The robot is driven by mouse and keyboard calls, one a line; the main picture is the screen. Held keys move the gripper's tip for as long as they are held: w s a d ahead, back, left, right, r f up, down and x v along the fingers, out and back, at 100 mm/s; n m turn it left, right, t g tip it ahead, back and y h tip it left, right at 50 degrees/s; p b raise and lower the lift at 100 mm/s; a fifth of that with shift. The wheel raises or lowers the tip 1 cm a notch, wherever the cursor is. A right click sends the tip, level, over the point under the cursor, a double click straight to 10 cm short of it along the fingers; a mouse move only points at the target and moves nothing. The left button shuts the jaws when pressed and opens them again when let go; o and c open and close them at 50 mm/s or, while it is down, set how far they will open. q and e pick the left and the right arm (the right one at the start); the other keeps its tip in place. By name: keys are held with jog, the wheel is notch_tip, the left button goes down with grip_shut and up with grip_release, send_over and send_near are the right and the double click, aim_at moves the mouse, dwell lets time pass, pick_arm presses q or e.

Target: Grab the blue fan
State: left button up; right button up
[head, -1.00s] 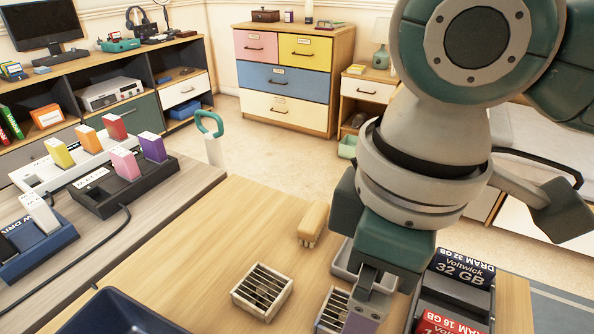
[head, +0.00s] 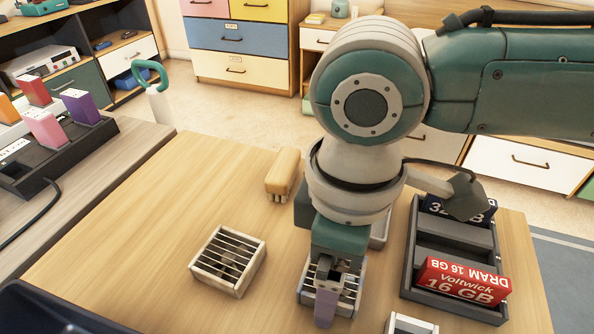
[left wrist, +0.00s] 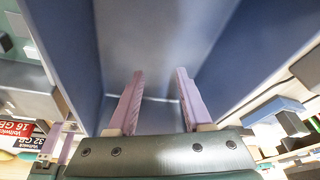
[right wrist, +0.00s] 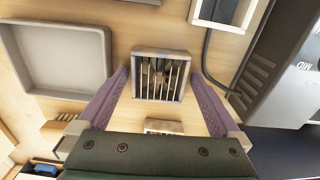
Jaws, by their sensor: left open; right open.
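One fan (head: 228,262) lies in the open at the middle. The other fan (head: 347,284) lies under my right gripper (head: 326,298) and is partly hidden by it. In the right wrist view this fan (right wrist: 160,75) shows ahead of and between the spread fingers of the gripper (right wrist: 163,85), with a dark rotor behind its slats. No contact is visible. My left gripper (left wrist: 160,85) is open and empty in front of blue-grey bin walls (left wrist: 75,50).
A dark rack (head: 455,254) with a red DRAM box (head: 463,282) stands right of my right gripper. A grey tray (right wrist: 58,55) lies beside the fan. A wooden brush (head: 283,174) lies behind. A dark blue bin (head: 40,312) fills the lower left corner.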

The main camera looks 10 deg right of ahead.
pick_arm(q)
jog(key=shift+w, duration=0.1)
pick_arm(e)
jog(key=shift+c, duration=0.4)
jog(key=shift+w, duration=0.1)
jog(key=c, duration=1.2)
jog(key=shift+o, duration=0.2)
jog(key=shift+r, duration=0.1)
